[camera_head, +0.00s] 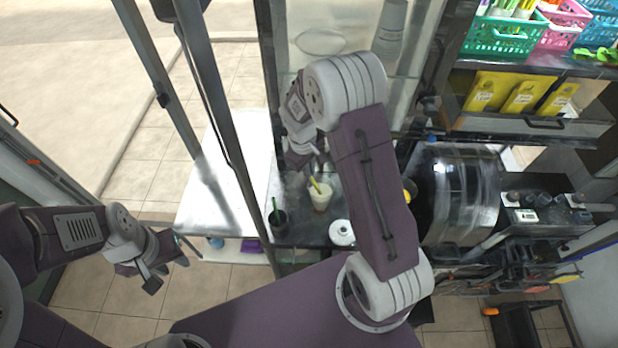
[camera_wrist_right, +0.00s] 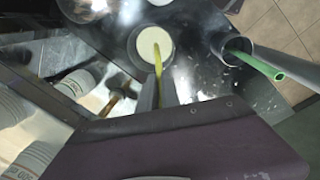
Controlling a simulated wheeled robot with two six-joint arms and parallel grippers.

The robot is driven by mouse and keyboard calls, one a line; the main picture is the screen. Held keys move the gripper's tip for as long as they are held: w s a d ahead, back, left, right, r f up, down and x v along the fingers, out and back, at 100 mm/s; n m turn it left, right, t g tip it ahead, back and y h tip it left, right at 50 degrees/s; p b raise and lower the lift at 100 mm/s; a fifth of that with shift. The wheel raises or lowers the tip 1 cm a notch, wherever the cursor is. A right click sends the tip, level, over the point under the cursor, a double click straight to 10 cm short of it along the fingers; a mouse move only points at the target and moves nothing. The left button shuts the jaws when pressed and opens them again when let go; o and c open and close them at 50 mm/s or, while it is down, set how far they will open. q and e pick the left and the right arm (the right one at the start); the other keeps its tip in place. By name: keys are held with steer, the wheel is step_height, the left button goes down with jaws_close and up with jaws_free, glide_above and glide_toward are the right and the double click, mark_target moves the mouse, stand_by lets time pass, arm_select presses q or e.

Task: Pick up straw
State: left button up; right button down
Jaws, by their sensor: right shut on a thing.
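A yellow straw (camera_head: 315,185) stands tilted in a cup of pale drink (camera_head: 321,197) on the dark counter. In the right wrist view the straw (camera_wrist_right: 158,64) runs from the cup (camera_wrist_right: 153,43) up to my right gripper (camera_wrist_right: 158,92). My right gripper is shut on the straw's upper part, above the cup. The straw's lower end is hidden in the drink. In the head view the right gripper (camera_head: 307,162) is partly hidden by its own wrist. My left gripper (camera_head: 172,266) is open and empty, low at the left, away from the counter.
A dark cup (camera_head: 277,222) with a green straw (camera_head: 275,204) stands left of the pale cup. A white round lid-like object (camera_head: 342,233) lies to the right. The press drum (camera_head: 458,195) stands further right. A bare metal table (camera_head: 222,170) lies to the left.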

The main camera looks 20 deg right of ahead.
mark_target(314, 182)
steer(key=shift+s+r+t+b, duration=1)
steer(key=shift+r+b, duration=0.85)
steer(key=shift+r, duration=5.65)
steer(key=s+b+x, duration=0.1)
steer(key=b+x, duration=0.3)
steer(key=x, duration=0.1)
steer(key=s+a+b+x, duration=0.1)
steer(key=b+x, duration=0.4)
steer(key=x, duration=0.1)
steer(key=s+a+f+b+x, duration=0.1)
steer(key=b+x, duration=0.4)
steer(key=x, duration=0.1)
steer(key=shift+s+a, duration=0.15)
